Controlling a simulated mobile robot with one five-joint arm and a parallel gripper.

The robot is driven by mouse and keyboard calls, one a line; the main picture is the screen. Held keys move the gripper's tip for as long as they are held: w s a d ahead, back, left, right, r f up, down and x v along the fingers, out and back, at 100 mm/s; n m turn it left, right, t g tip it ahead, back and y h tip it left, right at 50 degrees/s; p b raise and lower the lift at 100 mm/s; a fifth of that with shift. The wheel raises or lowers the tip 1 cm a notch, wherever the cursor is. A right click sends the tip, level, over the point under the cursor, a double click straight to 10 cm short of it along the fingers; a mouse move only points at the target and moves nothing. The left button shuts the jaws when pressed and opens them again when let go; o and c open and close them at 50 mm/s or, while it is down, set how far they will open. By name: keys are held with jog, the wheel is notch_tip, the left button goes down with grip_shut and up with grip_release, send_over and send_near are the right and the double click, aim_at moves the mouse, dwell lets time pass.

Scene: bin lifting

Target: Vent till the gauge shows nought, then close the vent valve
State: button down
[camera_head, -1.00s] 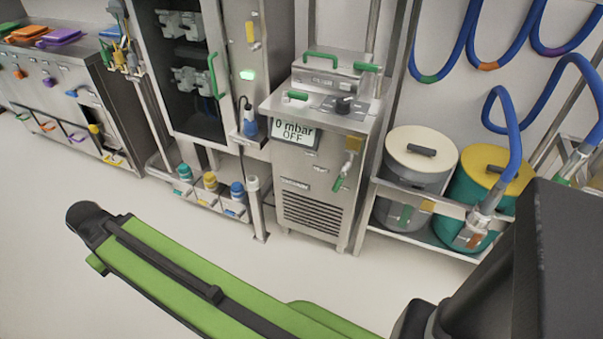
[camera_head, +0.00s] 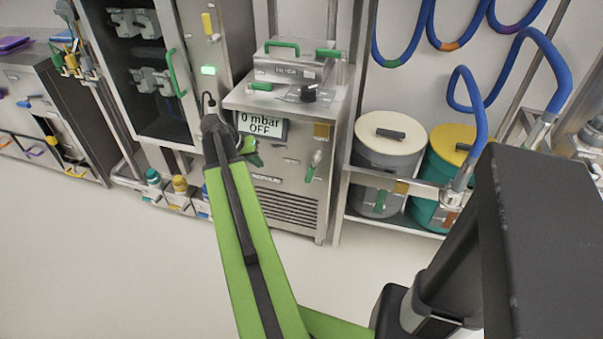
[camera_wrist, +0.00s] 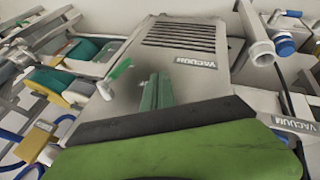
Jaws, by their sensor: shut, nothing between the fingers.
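The gauge display (camera_head: 262,125) on the steel vacuum unit reads "0 mbar OFF"; my arm covers part of its left edge. A small green lever valve (camera_head: 313,165) sits on the right of the unit's front, pointing down and slightly left. The lever also shows left of the middle in the wrist view (camera_wrist: 116,70), where the picture is upside down. My gripper (camera_head: 250,155) is in front of the unit, below the display and left of the lever, partly hidden by my arm. In the wrist view my gripper (camera_wrist: 156,92) is shut and empty, apart from the lever.
A black knob (camera_head: 309,93) and green handles top the unit. A vent grille (camera_head: 287,208) is low on its front. At right, a rack holds a cream-lidded drum (camera_head: 390,140) and a yellow-lidded drum (camera_head: 452,145) under blue hoses. A cabinet stands left. The floor is clear.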

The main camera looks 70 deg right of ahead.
aim_at(312, 171)
jog(key=s+d+f+m+b, duration=0.1)
jog(key=s+d+f+b, duration=0.8)
jog(key=s, duration=0.3)
jog(key=shift+s+d+g, duration=0.15)
jog(key=shift+d+g, duration=0.25)
